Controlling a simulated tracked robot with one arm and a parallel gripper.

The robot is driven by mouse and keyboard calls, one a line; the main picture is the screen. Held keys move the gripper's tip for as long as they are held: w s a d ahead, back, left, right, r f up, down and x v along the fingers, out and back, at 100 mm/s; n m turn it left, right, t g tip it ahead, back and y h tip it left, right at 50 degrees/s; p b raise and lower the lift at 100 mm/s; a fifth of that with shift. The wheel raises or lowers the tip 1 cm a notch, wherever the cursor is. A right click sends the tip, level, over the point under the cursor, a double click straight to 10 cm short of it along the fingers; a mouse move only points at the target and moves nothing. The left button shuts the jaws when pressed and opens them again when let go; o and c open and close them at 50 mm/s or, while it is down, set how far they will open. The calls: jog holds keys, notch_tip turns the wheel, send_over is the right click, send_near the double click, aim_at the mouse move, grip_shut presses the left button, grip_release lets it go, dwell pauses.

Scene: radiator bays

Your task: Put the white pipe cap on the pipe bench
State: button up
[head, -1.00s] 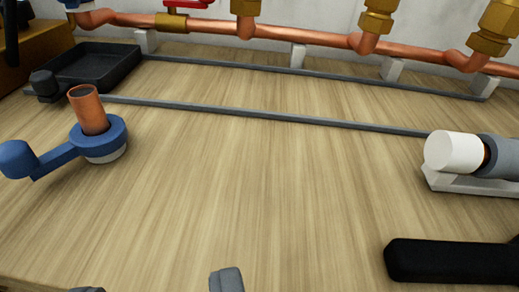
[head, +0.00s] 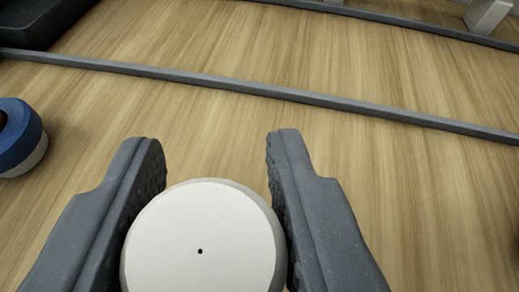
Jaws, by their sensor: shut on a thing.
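My gripper (head: 214,140) is in the lower middle of the head view, with its two grey fingers on either side of a white pipe cap (head: 200,225). It is shut on the cap. The cap's round flat face, with a small dark hole at its centre, is toward the camera. Its lower edge is cut off by the frame. The wooden top of the pipe bench (head: 400,190) lies beyond and around the fingers. I cannot tell how high the cap is above it.
A grey strip (head: 250,88) crosses the bench beyond the fingers, with another strip (head: 400,22) farther back. A blue and white ring piece (head: 22,140) is at the left edge. A black tray (head: 40,22) is at the top left.

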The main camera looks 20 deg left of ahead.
aim_at(228, 242)
jog(key=shift+w+f, duration=0.1)
jog(key=shift+w, duration=0.05)
jog(key=shift+f+b, duration=0.6)
jog(key=shift+f, duration=1.1)
jog(key=shift+f, duration=0.1)
jog(key=o, duration=1)
jog(key=shift+c, duration=0.2)
jog(key=shift+d+r, duration=0.1)
jog(key=shift+r, duration=0.1)
jog(key=p+v, duration=0.2)
jog(key=v, duration=1)
